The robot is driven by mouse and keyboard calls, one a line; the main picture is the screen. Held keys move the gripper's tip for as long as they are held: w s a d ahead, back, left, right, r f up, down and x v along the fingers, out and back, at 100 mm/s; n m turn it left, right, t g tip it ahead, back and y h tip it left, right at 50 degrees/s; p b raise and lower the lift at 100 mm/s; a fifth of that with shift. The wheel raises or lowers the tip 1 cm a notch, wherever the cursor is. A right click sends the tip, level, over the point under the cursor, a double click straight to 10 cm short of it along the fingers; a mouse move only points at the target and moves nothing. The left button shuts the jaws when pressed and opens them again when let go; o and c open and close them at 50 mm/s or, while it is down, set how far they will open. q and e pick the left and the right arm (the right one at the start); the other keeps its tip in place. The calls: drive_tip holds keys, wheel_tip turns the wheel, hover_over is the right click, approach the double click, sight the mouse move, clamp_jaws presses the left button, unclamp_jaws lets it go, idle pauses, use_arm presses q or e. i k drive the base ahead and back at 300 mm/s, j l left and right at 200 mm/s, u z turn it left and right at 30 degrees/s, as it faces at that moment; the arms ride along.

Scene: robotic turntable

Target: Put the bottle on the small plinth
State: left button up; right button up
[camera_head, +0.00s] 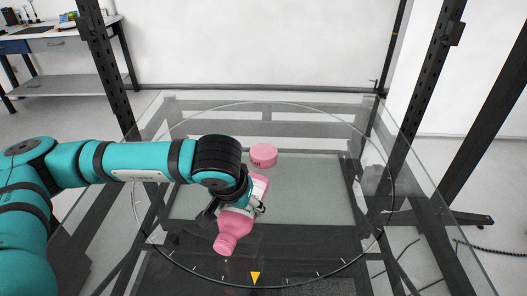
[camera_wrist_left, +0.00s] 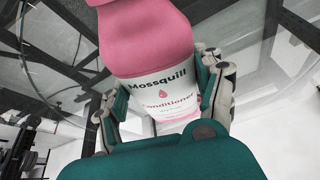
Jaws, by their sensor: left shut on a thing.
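A pink bottle with a white label (camera_head: 236,223) is held in my left gripper (camera_head: 240,205) over the glass turntable. Its neck points toward the front of the head view and its base toward the back, so it looks tilted. In the left wrist view the bottle (camera_wrist_left: 150,45) sits between the fingers, and its label reads "Mossquill Conditioner". My left gripper is shut on its body. A small pink round plinth (camera_head: 263,155) stands just beyond the bottle's base. I cannot tell the exact gap between them. My right gripper is not in view.
The round glass turntable (camera_head: 330,235) has tick marks and a yellow triangle (camera_head: 255,278) at its front. Its right side is clear. Dark upright posts (camera_head: 440,75) stand around it. A workbench (camera_head: 60,45) is at the back left.

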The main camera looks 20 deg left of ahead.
sight(265, 150)
drive_tip(key=k+j+z, duration=0.15)
drive_tip(key=j+z, duration=0.2)
drive_tip(key=k+j+z, duration=0.35)
drive_tip(key=i+j, duration=0.05)
drive_tip(key=i, duration=0.05)
